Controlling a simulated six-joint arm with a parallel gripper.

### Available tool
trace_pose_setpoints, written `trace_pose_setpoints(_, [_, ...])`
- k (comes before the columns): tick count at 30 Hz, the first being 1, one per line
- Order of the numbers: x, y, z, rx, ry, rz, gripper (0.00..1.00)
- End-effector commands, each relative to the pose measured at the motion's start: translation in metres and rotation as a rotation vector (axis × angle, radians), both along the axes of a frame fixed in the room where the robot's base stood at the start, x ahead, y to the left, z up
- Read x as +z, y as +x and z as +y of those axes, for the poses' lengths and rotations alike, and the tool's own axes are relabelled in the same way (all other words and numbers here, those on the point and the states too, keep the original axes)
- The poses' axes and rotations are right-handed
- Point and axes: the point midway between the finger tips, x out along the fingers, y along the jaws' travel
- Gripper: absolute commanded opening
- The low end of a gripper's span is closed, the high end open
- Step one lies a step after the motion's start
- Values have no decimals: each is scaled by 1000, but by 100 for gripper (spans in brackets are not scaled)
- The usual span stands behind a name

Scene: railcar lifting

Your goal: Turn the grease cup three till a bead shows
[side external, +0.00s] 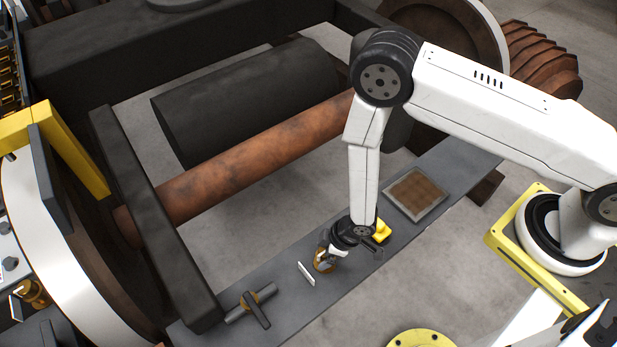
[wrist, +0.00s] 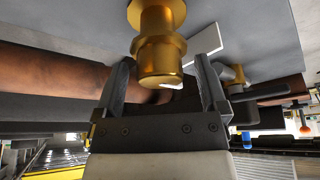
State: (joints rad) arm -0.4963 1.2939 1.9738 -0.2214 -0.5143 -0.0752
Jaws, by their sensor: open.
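A brass grease cup (wrist: 158,42) with stepped collars shows large in the wrist view. It also shows in the side external view (side external: 321,264), on the grey beam (side external: 350,254), partly hidden by my gripper. My gripper (side external: 327,250) is open at the cup. In the wrist view its two dark fingers (wrist: 162,68) stand on either side of the cup's end, with a visible gap at each side. A small pale patch shows by the cup's end; I cannot tell whether it is grease. No number is readable on the cup.
A small white plate (side external: 306,273) stands on the beam beside the cup. A T-handled fitting (side external: 251,304) lies farther left. A framed brown mesh pad (side external: 416,194) lies farther right. A rusty axle (side external: 250,165) and dark cylinder (side external: 245,100) run behind.

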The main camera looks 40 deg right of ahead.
Motion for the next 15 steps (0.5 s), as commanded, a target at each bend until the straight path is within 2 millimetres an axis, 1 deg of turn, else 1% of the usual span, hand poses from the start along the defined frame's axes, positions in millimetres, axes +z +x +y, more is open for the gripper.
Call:
trace_pose_setpoints(8, [-1, 0, 0, 0, 0, 0, 92])
trace_pose_setpoints(11, [-1, 0, 0, 0, 0, 0, 63])
trace_pose_setpoints(12, [-1, 0, 0, 0, 0, 0, 51])
trace_pose_setpoints(14, [-1, 0, 0, 0, 0, 0, 32])
trace_pose_setpoints(15, [-1, 0, 0, 0, 0, 0, 19])
